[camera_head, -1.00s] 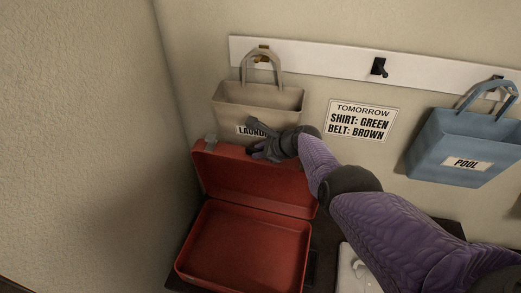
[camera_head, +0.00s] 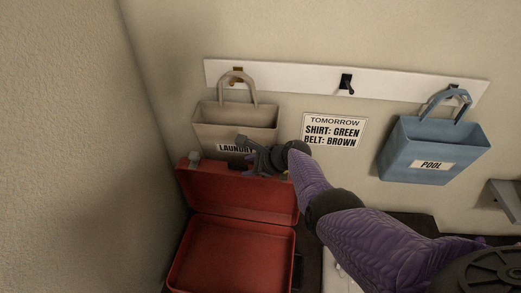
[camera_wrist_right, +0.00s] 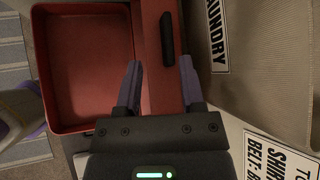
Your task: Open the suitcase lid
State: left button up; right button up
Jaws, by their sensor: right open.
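The red suitcase stands open in the head view, its lid (camera_head: 226,188) raised and leaning back near the wall. Its empty base (camera_head: 232,258) lies flat in front, cut off by the bottom edge. My right gripper (camera_head: 247,155) is by the lid's top edge, in front of the laundry bag. In the right wrist view its two fingers (camera_wrist_right: 160,82) are apart with nothing gripped between them. The lid (camera_wrist_right: 153,45) with a dark handle (camera_wrist_right: 167,38) lies beyond the fingers, and the base (camera_wrist_right: 90,65) is to the left. My left gripper is not in view.
A beige bag labelled LAUNDRY (camera_head: 232,123) hangs close behind the lid. A blue POOL bag (camera_head: 433,147) hangs at the right from a white hook rail (camera_head: 300,79). A sign reading shirt green, belt brown (camera_head: 334,131) is on the wall. A wall stands close at the left.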

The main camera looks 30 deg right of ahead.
pick_arm(q)
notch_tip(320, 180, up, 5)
jog(key=p, duration=0.3)
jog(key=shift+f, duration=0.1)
pick_arm(e)
jog(key=v, duration=0.5)
jog(key=shift+s+d+r, duration=0.15)
jog(key=shift+s+r, duration=0.1)
jog(key=shift+s, duration=0.05)
